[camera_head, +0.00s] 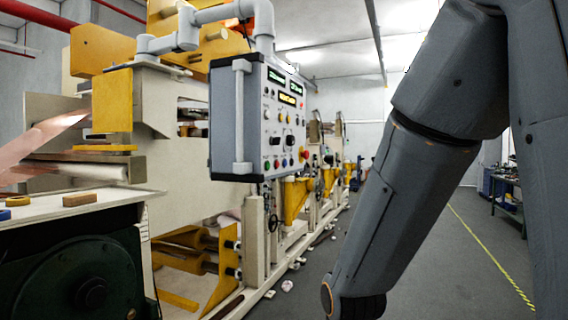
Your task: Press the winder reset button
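The winder's control panel (285,115) is a grey box with a light face, hung from a pipe arm left of centre. Its face carries lit displays, dark knobs and a lower row of small coloured buttons (278,163). A red knob on yellow (305,154) sits at the lower right of the face. The labels are too small to read, so I cannot tell which button is the reset. My grey arm fills the right side and bends down to the bottom edge, apart from the panel in the picture. My gripper is out of view.
The cream and yellow winding machine (180,170) runs along the left and back, with copper foil (45,143) at far left. A grey handle bar (242,115) stands at the panel's left. Floor is clear near the yellow line (490,255).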

